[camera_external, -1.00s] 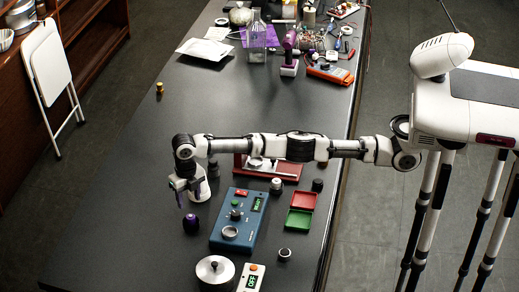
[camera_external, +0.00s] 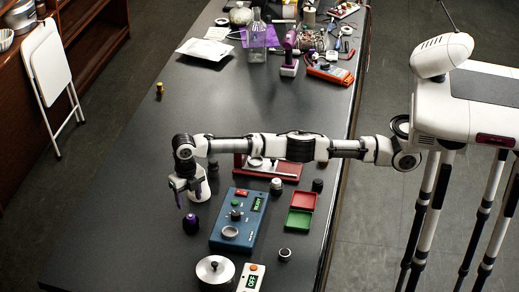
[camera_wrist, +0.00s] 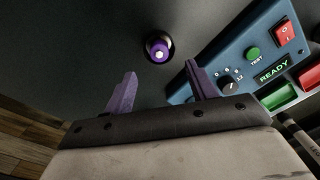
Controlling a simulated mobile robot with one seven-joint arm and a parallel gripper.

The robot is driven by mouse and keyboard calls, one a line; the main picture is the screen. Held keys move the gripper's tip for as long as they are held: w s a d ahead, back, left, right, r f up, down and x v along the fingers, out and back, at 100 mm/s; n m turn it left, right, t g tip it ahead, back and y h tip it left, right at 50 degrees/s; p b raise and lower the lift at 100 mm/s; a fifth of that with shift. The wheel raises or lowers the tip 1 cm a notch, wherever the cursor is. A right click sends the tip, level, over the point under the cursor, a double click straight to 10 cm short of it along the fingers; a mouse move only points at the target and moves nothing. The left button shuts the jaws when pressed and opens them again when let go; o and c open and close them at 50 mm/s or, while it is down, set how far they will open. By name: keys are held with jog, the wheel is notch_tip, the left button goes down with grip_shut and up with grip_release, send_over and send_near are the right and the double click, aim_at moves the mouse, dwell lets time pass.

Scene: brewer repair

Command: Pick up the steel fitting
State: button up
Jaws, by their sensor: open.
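My gripper (camera_external: 187,200) is open and empty, with its purple fingers pointing down over the dark bench. In the wrist view its two fingers (camera_wrist: 160,75) are spread apart. Just beyond them stands a dark round piece with a purple top (camera_wrist: 158,48) and a pale hexagonal centre. In the outside view this purple-topped piece (camera_external: 191,222) stands just in front of and below my gripper. A small steel ring-like piece (camera_external: 285,254) lies to the right, and a steel-topped cylinder (camera_external: 276,185) stands behind it. I cannot tell for certain which is the steel fitting.
A blue test box (camera_external: 237,218) is right of my gripper, its display reading READY in the wrist view. Red and green trays (camera_external: 301,216) lie beyond it. A lidded round pot (camera_external: 215,268) and a small white meter (camera_external: 251,280) are near the front.

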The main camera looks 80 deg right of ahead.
jog(key=w+d+r+m+t+b, duration=0.15)
jog(key=w+d+m, duration=0.35)
jog(key=d, duration=0.5)
jog(key=s+d+r+m+t+b, duration=0.15)
jog(key=d+m+b, duration=0.25)
jog(key=d+m, duration=0.95)
jog(key=s+d+m+t+b, duration=0.2)
jog(key=d+m+b, duration=0.3)
jog(key=d, duration=1.6)
jog(key=shift+m, duration=0.35)
jog(key=p+x, duration=0.1)
jog(key=x, duration=0.1)
jog(key=p+x, duration=0.1)
jog(key=x, duration=0.2)
jog(key=p+x, duration=0.1)
jog(key=x, duration=0.2)
jog(key=shift+s+a, duration=0.15)
jog(key=shift+a, duration=0.15)
jog(key=shift+s+f+p+x, duration=0.1)
jog(key=shift+s+p+x, duration=0.2)
jog(key=shift+x, duration=0.65)
jog(key=shift+s+f+p+x, duration=0.1)
jog(key=shift+p+x, duration=0.35)
jog(key=shift+x, duration=0.45)
jog(key=shift+s+f+p+x, duration=0.1)
jog(key=shift+s+p+x, duration=0.2)
jog(key=shift+x, duration=0.65)
jog(key=shift+w+a, duration=0.1)
jog(key=c, duration=1.1)
jog(key=shift+r, duration=0.15)
